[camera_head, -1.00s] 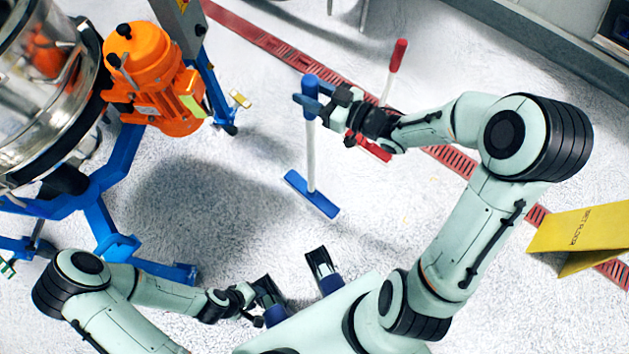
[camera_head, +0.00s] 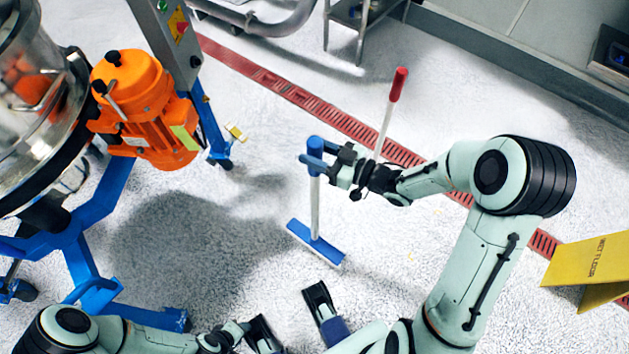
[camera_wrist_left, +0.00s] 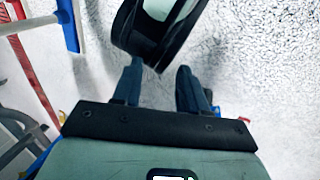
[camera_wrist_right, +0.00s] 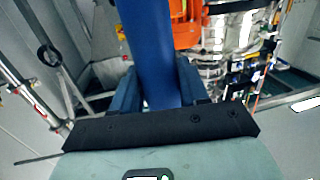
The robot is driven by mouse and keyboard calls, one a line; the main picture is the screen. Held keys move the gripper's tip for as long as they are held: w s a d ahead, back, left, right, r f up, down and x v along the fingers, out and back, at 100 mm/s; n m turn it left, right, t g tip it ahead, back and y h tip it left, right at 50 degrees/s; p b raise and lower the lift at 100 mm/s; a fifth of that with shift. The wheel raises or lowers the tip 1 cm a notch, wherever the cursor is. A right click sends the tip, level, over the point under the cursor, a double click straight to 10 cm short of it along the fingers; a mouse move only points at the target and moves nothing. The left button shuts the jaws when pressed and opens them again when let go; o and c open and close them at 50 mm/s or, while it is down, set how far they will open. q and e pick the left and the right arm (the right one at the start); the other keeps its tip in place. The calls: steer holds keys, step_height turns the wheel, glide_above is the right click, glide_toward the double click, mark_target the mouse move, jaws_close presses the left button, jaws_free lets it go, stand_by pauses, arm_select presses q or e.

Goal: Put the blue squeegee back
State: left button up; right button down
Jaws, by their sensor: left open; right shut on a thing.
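The blue squeegee has a blue grip (camera_head: 315,143), a white pole (camera_head: 315,205) and a blue head (camera_head: 315,245). It hangs nearly upright; I cannot tell whether the head touches the floor. My right gripper (camera_head: 309,159) is shut around the blue grip. In the right wrist view the grip (camera_wrist_right: 150,45) lies between the fingers (camera_wrist_right: 155,85). My left gripper is open and empty in the left wrist view (camera_wrist_left: 158,85); in the head view it is low and hard to make out. The squeegee head also shows at upper left in the left wrist view (camera_wrist_left: 68,25).
A red-handled tool (camera_head: 397,85) stands behind my right gripper, its lower end hidden. A red floor drain (camera_head: 290,92) runs diagonally. The orange motor (camera_head: 140,105) and blue frame (camera_head: 95,215) stand left. A yellow wet-floor sign (camera_head: 590,260) stands right. A metal cart (camera_head: 365,20) is behind.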

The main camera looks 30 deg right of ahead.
mark_target(316, 178)
step_height(316, 178, down, 7)
steer(key=shift+r+b, duration=0.15)
steer(key=shift+b, duration=0.8)
step_height(316, 178, down, 4)
steer(key=shift+r+b, duration=0.2)
steer(key=shift+b, duration=0.45)
arm_select(q)
steer(key=w+a+f+t+y, duration=0.1)
steer(key=w+a+f, duration=0.2)
steer(key=w, duration=0.3)
steer(key=shift+f+n+t, duration=0.3)
steer(key=shift+f+t, duration=0.1)
steer(key=shift+f, duration=0.2)
arm_select(e)
steer(key=shift+f, duration=0.55)
steer(key=c, duration=0.6)
jaws_free()
arm_select(q)
steer(key=shift+a+f, duration=0.1)
steer(key=shift+f, duration=0.05)
arm_select(e)
steer(key=shift+o, duration=0.2)
steer(key=shift+r, duration=0.1)
